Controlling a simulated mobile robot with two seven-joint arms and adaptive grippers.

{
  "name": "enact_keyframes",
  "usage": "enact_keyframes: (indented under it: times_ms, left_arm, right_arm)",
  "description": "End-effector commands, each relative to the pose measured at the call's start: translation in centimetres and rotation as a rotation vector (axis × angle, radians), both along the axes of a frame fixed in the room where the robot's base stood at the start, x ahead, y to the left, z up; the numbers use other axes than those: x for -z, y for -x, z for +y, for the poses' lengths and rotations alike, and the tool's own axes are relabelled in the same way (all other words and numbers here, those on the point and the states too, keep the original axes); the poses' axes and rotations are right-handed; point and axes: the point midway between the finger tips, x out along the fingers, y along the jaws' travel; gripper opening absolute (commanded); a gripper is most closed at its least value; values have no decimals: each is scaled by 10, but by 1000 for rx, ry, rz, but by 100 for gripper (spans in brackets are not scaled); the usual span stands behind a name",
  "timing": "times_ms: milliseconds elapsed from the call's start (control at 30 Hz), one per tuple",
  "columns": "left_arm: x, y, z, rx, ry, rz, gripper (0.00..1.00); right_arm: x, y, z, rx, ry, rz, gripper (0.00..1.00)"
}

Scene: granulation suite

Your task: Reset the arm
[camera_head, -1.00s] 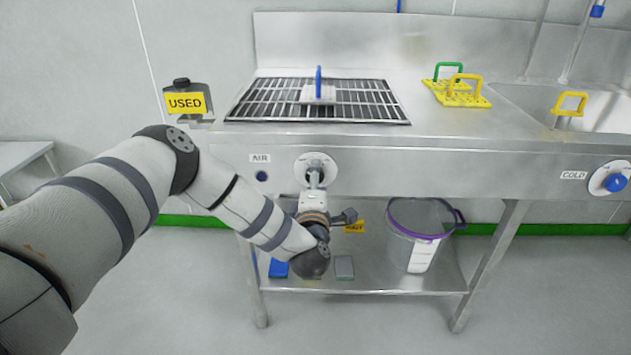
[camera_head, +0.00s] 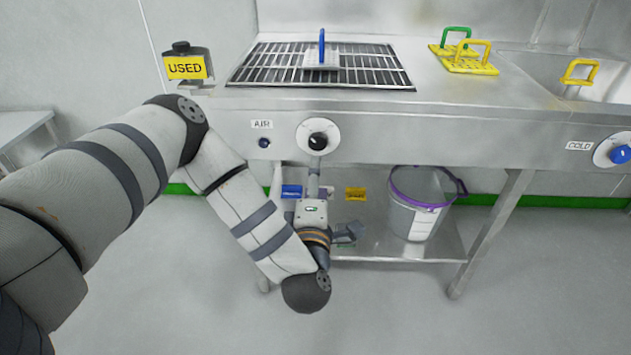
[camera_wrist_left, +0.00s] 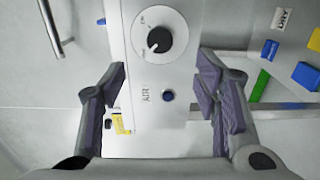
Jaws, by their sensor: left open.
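My left arm comes in from the left in the head view and bends down in front of the sink bench. My left gripper (camera_head: 314,172) is just below the black AIR knob (camera_head: 318,141) on its white round dial, apart from it. In the left wrist view, my left gripper (camera_wrist_left: 163,88) is open, with its two dark finger pads wide apart and nothing between them. The black knob (camera_wrist_left: 158,40) is ahead of the fingers there, with the AIR label and a small blue button below it. My right gripper is not in view.
The steel bench (camera_head: 450,115) has a drain grate (camera_head: 270,65) with a blue-handled plate, and yellow and green handled plates at the right. A USED holder (camera_head: 188,67) is at the left edge. Floor in front is clear.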

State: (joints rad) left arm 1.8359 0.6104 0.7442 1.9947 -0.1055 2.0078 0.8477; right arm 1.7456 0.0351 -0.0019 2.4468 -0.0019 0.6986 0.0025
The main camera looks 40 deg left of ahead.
Motion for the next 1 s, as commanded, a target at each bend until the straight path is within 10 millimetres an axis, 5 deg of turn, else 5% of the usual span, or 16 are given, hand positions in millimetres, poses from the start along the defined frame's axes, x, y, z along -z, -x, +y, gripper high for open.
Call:
enact_keyframes:
  times_ms: [333, 467, 600, 700, 800, 900, 1000]
  left_arm:
    - [5, 1, -6, 25, -9, 28, 56]
    - [51, 20, -61, 271, -98, 293, 56]
    - [130, 107, -129, 714, -305, 751, 56]
    - [170, 197, -143, 1025, -461, 1058, 56]
    - [185, 288, -130, 1310, -595, 1332, 56]
    - [181, 359, -104, 1527, -680, 1545, 56]
    - [172, 401, -83, 1662, -715, 1678, 56]
  right_arm:
    - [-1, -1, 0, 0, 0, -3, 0]
    - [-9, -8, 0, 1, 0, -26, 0]
    - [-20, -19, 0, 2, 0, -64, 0]
    - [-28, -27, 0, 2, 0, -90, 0]
    - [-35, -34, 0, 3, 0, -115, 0]
    - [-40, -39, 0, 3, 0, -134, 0]
    - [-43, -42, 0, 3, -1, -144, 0]
